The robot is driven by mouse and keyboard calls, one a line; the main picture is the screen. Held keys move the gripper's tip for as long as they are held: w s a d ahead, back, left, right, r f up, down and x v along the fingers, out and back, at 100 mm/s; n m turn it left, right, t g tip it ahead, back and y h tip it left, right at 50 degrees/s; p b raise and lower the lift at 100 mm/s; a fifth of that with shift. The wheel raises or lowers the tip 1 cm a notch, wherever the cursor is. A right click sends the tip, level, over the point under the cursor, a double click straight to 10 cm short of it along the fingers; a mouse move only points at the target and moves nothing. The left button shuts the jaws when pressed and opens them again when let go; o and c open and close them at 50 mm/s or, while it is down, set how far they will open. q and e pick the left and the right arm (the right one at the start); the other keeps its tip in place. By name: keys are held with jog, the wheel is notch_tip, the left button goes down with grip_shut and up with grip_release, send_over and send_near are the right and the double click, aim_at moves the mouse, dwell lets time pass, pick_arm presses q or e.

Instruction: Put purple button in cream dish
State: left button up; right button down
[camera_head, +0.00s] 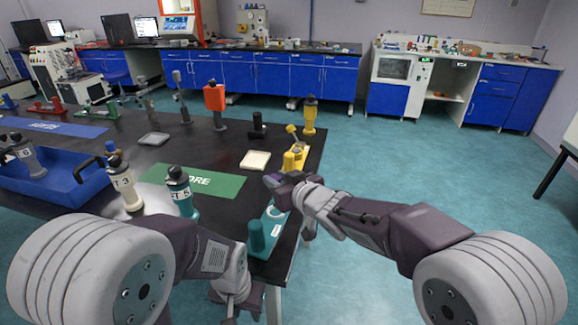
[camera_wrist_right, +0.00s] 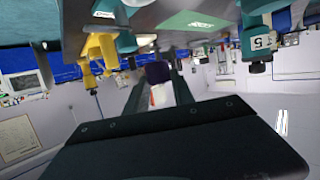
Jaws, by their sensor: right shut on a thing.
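The cream dish (camera_head: 254,160) is a shallow square tray lying flat on the dark table, right of the green mat. My right gripper (camera_head: 276,184) is just to the right of and nearer than the dish, above the table. In the right wrist view, my right gripper (camera_wrist_right: 158,83) is shut on a dark purple piece, the purple button (camera_wrist_right: 157,72). In the head view the button is too small and covered to make out clearly. My left gripper (camera_head: 236,297) hangs low at the table's near edge, and its fingers do not show clearly.
A yellow device (camera_head: 295,158) and a yellow-handled tool (camera_head: 309,116) stand close beyond my right gripper. A teal stand (camera_head: 257,238) sits at the near right corner. A green mat (camera_head: 205,182), bottle-like tools and a blue tray (camera_head: 70,190) lie left.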

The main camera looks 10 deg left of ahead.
notch_tip(320, 180, down, 10)
jog(key=b, duration=0.4)
jog(key=shift+r+b, duration=0.15)
jog(key=shift+b, duration=0.2)
jog(key=shift+f, duration=0.2)
jog(key=c, duration=1.1)
grip_release()
jog(key=p+v, duration=0.1)
jog(key=v, duration=0.7)
jog(key=shift+a+r+p, duration=0.1)
jog(key=shift+r+p, duration=0.1)
jog(key=shift+p, duration=0.15)
jog(key=shift+s+d+r, duration=0.1)
jog(key=shift+s+d, duration=0.25)
jog(key=shift+d, duration=0.05)
